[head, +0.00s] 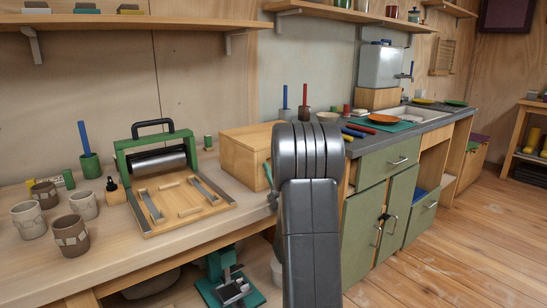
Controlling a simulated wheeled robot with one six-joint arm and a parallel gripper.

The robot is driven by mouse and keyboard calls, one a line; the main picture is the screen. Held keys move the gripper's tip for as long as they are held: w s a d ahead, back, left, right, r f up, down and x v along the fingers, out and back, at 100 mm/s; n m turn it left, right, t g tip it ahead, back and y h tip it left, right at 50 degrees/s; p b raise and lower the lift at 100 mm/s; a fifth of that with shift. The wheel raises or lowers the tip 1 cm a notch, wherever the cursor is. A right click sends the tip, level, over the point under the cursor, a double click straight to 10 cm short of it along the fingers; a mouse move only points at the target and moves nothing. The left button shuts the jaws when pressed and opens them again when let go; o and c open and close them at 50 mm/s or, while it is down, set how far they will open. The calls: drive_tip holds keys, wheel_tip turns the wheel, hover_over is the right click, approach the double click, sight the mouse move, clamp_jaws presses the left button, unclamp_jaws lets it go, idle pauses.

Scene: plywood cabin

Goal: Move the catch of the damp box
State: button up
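A pale wooden box with a flat lid (240,140), which looks like the damp box, stands on the workbench left of my arm. A small teal piece (268,173) shows at its front right, just left of my arm, and may be its catch. My arm rises in front of the box's right part and hides it. A small grey part (272,197) at the arm's left edge, below the teal piece, may be my gripper. Its fingers cannot be made out, and I cannot tell whether it touches the box.
A green-framed roller press (158,160) stands on the workbench (110,240) left of the box. Several cups and a green pot (90,166) are further left. A green cabinet (366,230) with a sink counter is at right. The wooden floor at right is clear.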

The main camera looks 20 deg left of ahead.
drive_tip(key=b+v, duration=0.6)
drive_tip(key=shift+b, duration=0.35)
idle(0.4)
drive_tip(key=p+x, duration=0.3)
drive_tip(key=p, duration=0.1)
drive_tip(key=shift+s+r, duration=0.1)
drive_tip(key=shift+r, duration=0.05)
drive_tip(key=p+x, duration=0.3)
drive_tip(key=shift+p, duration=0.35)
drive_tip(key=shift+w+a+r+p, duration=0.15)
drive_tip(key=shift+w+a+p, duration=0.1)
drive_tip(key=shift+p, duration=0.15)
